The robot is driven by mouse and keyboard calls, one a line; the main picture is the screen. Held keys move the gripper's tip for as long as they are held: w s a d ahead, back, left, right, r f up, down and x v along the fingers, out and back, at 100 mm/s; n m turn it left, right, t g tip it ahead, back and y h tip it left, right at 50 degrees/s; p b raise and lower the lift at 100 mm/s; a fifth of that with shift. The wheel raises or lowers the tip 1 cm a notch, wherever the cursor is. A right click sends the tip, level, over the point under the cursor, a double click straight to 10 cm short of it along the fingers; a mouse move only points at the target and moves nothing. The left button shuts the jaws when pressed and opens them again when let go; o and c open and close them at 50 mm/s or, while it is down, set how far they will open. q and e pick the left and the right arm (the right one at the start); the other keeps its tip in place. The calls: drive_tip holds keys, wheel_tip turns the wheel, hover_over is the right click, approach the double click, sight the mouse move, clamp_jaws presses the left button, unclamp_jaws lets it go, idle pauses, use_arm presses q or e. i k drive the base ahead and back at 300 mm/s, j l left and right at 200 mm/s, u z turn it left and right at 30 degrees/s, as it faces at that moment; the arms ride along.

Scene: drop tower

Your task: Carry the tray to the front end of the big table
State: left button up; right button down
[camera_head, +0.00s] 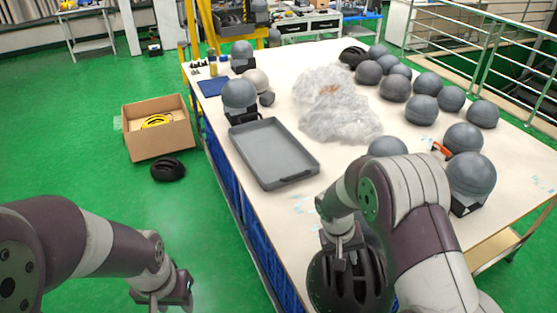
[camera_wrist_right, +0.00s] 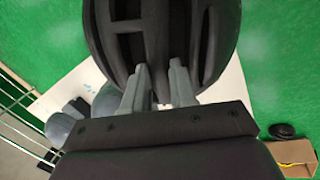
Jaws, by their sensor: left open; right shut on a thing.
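The grey tray (camera_head: 272,152) lies flat on the left side of the big table (camera_head: 325,160); it looks empty, with a dark handle at its near end. My right gripper (camera_head: 340,262) is shut on a black helmet (camera_head: 345,285), nearer to me than the tray, over the table's near part. In the right wrist view the two fingers (camera_wrist_right: 158,85) grip the helmet (camera_wrist_right: 165,40), which fills the top of the picture. My left gripper (camera_head: 182,292) is open and empty over the green floor, left of the table and apart from the tray.
Grey dummy heads (camera_head: 240,95) stand behind the tray, and several more line the table's right side. Crumpled clear plastic (camera_head: 332,105) lies right of the tray. On the floor at left are a cardboard box (camera_head: 158,128) and another black helmet (camera_head: 168,169).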

sight(273, 153)
drive_tip(key=i+j+u, duration=0.2)
drive_tip(key=i+u, duration=0.15)
drive_tip(key=i+j+u, duration=0.15)
drive_tip(key=i+u, duration=0.4)
drive_tip(key=i, duration=0.65)
drive_tip(key=i+z, duration=0.35)
drive_tip(key=i+j+z, duration=0.15)
drive_tip(key=z, duration=0.25)
drive_tip(key=i+j+z, duration=0.8)
drive_tip(key=k, duration=0.05)
